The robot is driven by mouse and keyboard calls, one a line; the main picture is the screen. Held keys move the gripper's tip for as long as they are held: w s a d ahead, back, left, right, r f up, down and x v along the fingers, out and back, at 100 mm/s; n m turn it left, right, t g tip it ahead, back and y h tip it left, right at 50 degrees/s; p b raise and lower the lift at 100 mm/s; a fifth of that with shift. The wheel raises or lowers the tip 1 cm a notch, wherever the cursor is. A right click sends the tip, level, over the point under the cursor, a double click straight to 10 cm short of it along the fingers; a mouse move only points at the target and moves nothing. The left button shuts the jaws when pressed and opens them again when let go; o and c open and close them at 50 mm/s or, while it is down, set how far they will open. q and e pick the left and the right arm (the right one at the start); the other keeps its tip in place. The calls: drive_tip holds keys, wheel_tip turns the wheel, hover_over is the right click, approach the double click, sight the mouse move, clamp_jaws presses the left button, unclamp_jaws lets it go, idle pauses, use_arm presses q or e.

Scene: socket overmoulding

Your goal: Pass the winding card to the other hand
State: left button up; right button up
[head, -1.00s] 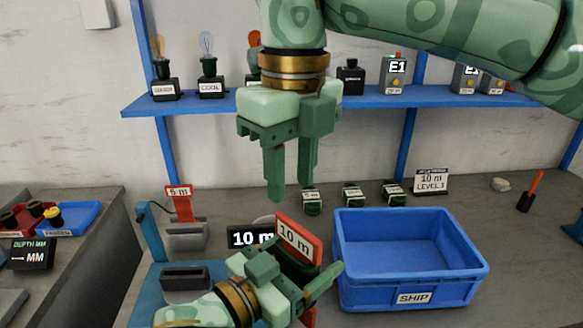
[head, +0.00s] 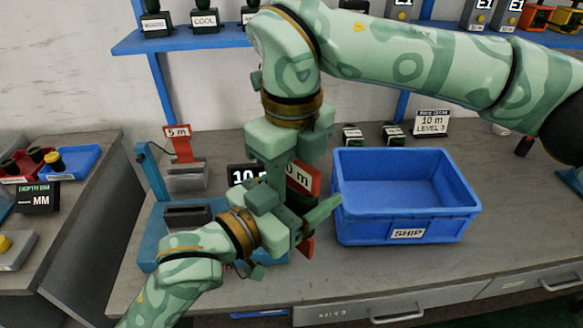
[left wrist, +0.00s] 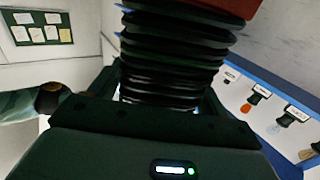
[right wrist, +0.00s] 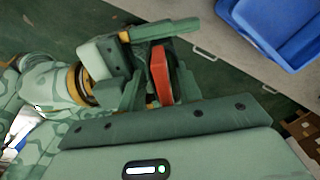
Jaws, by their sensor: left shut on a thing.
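The winding card (head: 303,178) is a red-ended card with a "10 m" label, partly hidden behind my grippers in the head view. Black ribbed windings (left wrist: 175,60) fill the middle of the left wrist view, with a red end above. My left gripper (head: 308,226) is shut on the card and holds it up left of the blue bin. My right gripper (right wrist: 160,88) points down from above. Its fingers are apart, one on each side of the card's red end (right wrist: 160,72), with gaps showing. Contact between the right fingers and the card cannot be made out.
The blue SHIP bin (head: 408,234) stands just right of the card. The front right of the bench is clear.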

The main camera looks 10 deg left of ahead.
clamp_jaws()
use_arm(q)
drive_tip(key=o, duration=1.2)
drive_tip(key=shift+o, duration=0.2)
drive_tip(key=shift+f, duration=0.1)
